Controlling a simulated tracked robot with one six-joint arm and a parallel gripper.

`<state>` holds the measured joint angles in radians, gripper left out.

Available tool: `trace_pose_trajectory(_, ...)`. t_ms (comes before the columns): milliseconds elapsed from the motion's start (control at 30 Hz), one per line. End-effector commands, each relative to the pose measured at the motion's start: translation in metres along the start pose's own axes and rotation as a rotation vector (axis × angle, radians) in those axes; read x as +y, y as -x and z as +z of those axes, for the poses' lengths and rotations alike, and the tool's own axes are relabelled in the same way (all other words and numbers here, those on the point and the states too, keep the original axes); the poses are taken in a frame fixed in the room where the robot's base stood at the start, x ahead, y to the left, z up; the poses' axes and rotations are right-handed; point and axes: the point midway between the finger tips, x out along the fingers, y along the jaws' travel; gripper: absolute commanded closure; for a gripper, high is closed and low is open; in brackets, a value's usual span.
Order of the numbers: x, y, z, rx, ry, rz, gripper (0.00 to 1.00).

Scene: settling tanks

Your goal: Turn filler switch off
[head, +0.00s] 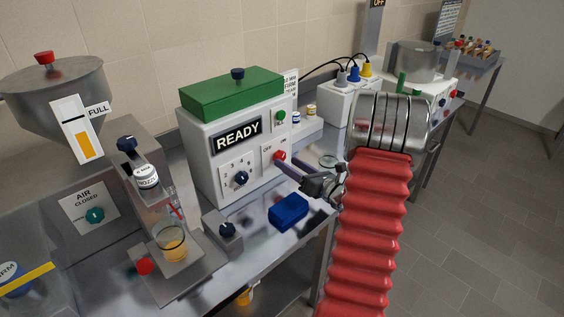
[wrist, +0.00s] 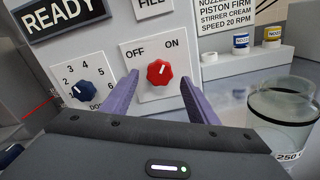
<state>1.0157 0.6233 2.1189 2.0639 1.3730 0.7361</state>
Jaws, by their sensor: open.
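The filler switch is a red knob (wrist: 160,73) on a white plate marked OFF at left and ON at right. It also shows in the head view (head: 280,155), low on the right of the white filler box (head: 205,160). Its white mark leans up and right, toward ON. My gripper (wrist: 160,88) is open, with one purple finger to each side of the knob. In the wrist view I cannot tell whether the fingers touch it. In the head view my gripper (head: 284,163) reaches in from the right, its tips at the knob.
A numbered blue dose knob (wrist: 82,91) is left of the switch, below a READY sign (head: 238,136). A clear glass (wrist: 285,105) stands at the right. A blue block (head: 288,212) lies on the metal bench in front. A green fill button (head: 281,115) is above the switch.

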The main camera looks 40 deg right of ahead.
Motion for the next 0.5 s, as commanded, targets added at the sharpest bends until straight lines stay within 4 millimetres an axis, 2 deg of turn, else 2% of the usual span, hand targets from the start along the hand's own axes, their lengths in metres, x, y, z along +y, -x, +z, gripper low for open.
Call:
trace_pose_trajectory(200,0.001,-0.027,0.0,0.001,0.001,0.002,0.46)
trace_pose_trajectory(500,0.001,-0.034,0.0,0.0,0.0,0.001,0.46)
